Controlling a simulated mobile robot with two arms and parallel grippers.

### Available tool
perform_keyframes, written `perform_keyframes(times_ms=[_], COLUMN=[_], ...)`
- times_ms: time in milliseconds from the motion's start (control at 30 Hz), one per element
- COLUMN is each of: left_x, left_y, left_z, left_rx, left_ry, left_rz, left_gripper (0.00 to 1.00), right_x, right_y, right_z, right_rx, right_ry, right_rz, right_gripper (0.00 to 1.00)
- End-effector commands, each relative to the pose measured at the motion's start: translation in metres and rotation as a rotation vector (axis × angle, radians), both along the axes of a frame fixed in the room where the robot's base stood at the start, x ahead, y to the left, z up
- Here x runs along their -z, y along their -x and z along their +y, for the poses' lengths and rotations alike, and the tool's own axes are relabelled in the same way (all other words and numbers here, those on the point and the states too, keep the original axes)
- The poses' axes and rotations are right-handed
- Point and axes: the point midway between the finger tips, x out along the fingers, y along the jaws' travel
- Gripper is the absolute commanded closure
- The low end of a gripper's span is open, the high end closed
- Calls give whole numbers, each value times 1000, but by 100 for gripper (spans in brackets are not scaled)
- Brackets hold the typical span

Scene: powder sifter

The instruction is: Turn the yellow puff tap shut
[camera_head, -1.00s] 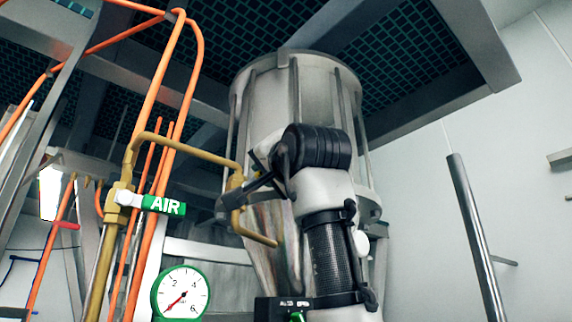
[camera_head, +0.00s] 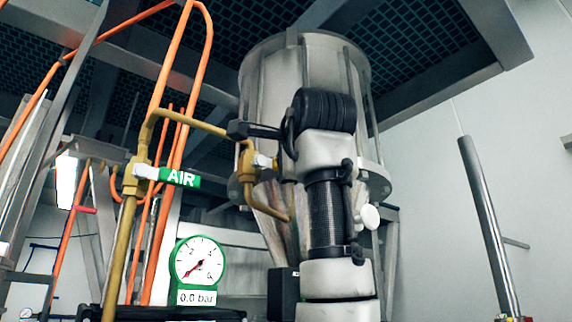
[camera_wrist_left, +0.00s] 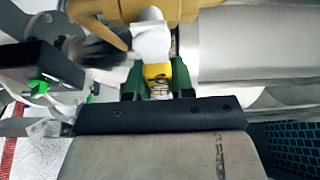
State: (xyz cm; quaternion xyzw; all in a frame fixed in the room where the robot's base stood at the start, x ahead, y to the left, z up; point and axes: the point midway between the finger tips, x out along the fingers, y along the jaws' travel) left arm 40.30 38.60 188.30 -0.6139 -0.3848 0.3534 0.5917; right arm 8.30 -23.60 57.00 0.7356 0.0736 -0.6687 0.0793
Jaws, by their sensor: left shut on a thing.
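The yellow tap handle (camera_wrist_left: 157,71) shows in the left wrist view, with dark lettering on it, under a white fitting (camera_wrist_left: 152,38) on the brass pipe (camera_wrist_left: 120,10). My left gripper (camera_wrist_left: 157,84) has its green fingers on both sides of the yellow handle and is shut on it. My right gripper is not in view.
A green AIR tag (camera_head: 181,178) with a white handle sits on the brass pipe (camera_head: 120,240) at left. Below it a round gauge (camera_head: 199,260) reads 0.0 bar. Orange rails (camera_head: 160,90) stand at left. A grey post (camera_head: 485,220) stands at right.

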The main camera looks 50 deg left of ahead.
Motion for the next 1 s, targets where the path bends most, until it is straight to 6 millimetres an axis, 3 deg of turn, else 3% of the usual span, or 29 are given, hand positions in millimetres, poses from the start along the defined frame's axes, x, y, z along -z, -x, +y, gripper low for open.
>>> perform_keyframes(times_ms=[700,733,867,1000], left_x=[5,5,5,4], left_y=[-1,-1,-1,0], left_z=[0,0,0,0], left_rx=[-1,-1,-1,-1], left_ry=[-2,-2,-3,-4], left_rz=[73,73,72,71], left_gripper=[100,72,52,51], right_x=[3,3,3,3], right_y=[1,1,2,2], right_z=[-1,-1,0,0], right_rx=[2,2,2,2], right_ry=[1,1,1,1], right_rz=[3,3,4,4], right_gripper=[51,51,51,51])
